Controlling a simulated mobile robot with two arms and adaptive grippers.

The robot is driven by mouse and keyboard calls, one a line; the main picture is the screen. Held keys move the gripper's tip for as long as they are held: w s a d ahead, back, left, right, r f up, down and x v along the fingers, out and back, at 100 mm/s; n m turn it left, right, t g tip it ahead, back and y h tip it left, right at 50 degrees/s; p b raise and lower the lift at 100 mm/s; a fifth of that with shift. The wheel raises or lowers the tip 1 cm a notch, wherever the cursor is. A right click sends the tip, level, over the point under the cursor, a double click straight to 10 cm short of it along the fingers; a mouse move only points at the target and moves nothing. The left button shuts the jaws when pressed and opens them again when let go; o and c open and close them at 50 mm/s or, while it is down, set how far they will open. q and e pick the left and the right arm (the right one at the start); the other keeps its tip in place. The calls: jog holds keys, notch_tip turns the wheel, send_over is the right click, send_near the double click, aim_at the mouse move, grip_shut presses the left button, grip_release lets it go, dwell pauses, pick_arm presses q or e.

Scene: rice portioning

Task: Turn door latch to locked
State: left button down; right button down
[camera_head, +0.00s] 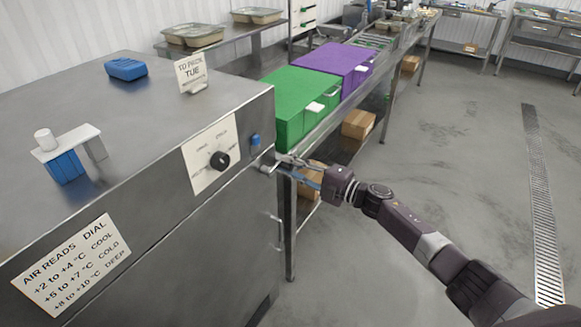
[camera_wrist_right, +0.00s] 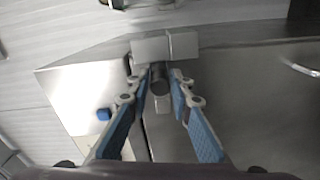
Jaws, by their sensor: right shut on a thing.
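The door latch (camera_head: 267,169) is a small metal piece at the right front edge of the steel cabinet (camera_head: 165,185). In the right wrist view the latch (camera_wrist_right: 165,45) shows as a grey block with a dark round stem below it. My right gripper (camera_head: 281,162) reaches the latch from the right, and in the right wrist view its two blue-padded fingers (camera_wrist_right: 160,83) are shut on the stem from either side. The fingers hide part of the latch in the head view. My left gripper is not in view.
A black dial (camera_head: 219,160) on a white plate and a blue button (camera_head: 255,141) sit on the cabinet face near the latch. A door handle (camera_head: 276,235) is below. A bench with green (camera_head: 297,103) and purple boxes (camera_head: 338,64) stands behind. The floor at right is clear.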

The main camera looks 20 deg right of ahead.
jog(key=shift+w+r, duration=0.1)
jog(key=shift+r, duration=0.15)
jog(key=c, duration=1.8)
grip_release()
jog(key=shift+f, duration=0.2)
jog(key=shift+s+d+f, duration=0.1)
jog(key=shift+s+d, duration=0.25)
jog(key=shift+s, duration=0.05)
jog(key=v, duration=1.1)
